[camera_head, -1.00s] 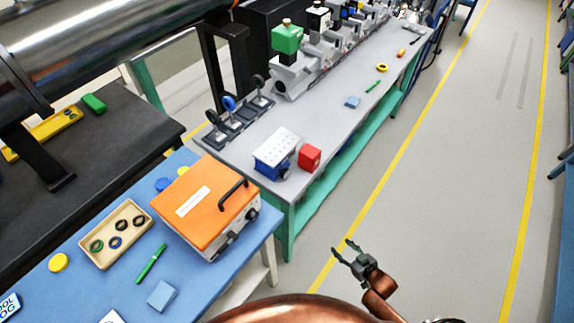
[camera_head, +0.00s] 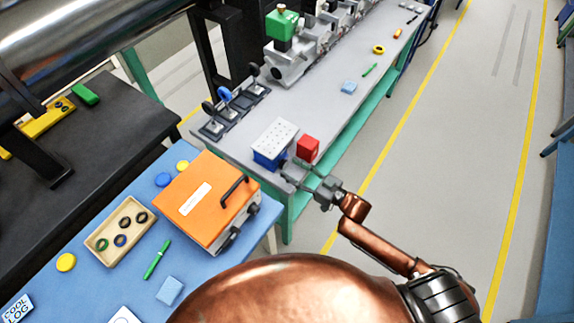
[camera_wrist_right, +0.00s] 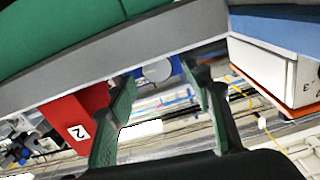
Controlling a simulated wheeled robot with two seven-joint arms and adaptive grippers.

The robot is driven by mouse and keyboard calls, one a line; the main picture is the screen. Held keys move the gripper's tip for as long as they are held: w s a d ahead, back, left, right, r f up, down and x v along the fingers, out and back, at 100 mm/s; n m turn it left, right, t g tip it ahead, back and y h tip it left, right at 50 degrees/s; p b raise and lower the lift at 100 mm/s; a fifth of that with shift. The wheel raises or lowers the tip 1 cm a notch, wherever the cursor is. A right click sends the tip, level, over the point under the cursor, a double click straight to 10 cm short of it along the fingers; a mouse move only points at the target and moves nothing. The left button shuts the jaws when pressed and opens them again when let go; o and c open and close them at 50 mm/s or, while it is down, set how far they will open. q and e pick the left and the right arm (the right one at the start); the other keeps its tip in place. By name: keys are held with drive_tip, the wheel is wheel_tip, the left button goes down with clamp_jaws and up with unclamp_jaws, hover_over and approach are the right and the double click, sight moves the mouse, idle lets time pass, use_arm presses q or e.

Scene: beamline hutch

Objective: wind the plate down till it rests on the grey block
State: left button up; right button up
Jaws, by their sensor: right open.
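The plate (camera_head: 276,133) is a pale, perforated top on a small blue jack (camera_head: 266,159) near the front end of the grey bench. My right gripper (camera_head: 292,170) is open beside the jack's right side, at the bench's front edge, and partly covers that side. In the right wrist view its two green fingers (camera_wrist_right: 165,105) are apart with nothing held between them. A round grey knob (camera_wrist_right: 157,71) shows beyond the gap between them; I cannot tell if anything touches it. I cannot make out the grey block. My left gripper is not in view.
A red block (camera_head: 307,147), marked 2 in the right wrist view (camera_wrist_right: 72,122), stands close to the jack and my gripper. An orange-topped case (camera_head: 200,203) is on the blue table to the left. Mounted optics (camera_head: 228,104) stand behind the jack. The aisle is clear.

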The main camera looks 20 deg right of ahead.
sight(282, 163)
drive_tip(key=shift+w+a+f, duration=0.25)
drive_tip(key=shift+w+a, duration=0.2)
drive_tip(key=shift+w, duration=0.35)
drive_tip(key=shift+w+a, duration=0.2)
drive_tip(key=shift+w, duration=0.15)
drive_tip(key=shift+a+r, duration=0.1)
drive_tip(key=shift+w, duration=0.1)
drive_tip(key=shift+c, duration=1.2)
drive_tip(key=c, duration=0.9)
drive_tip(key=shift+r+n+p, duration=0.15)
drive_tip(key=shift+n+p, duration=0.55)
drive_tip(key=shift+n, duration=0.2)
drive_tip(key=shift+a+n, duration=0.1)
drive_tip(key=shift+n, duration=0.7)
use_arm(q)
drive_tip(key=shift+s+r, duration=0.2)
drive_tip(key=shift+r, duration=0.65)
use_arm(e)
drive_tip(key=o, duration=1.1)
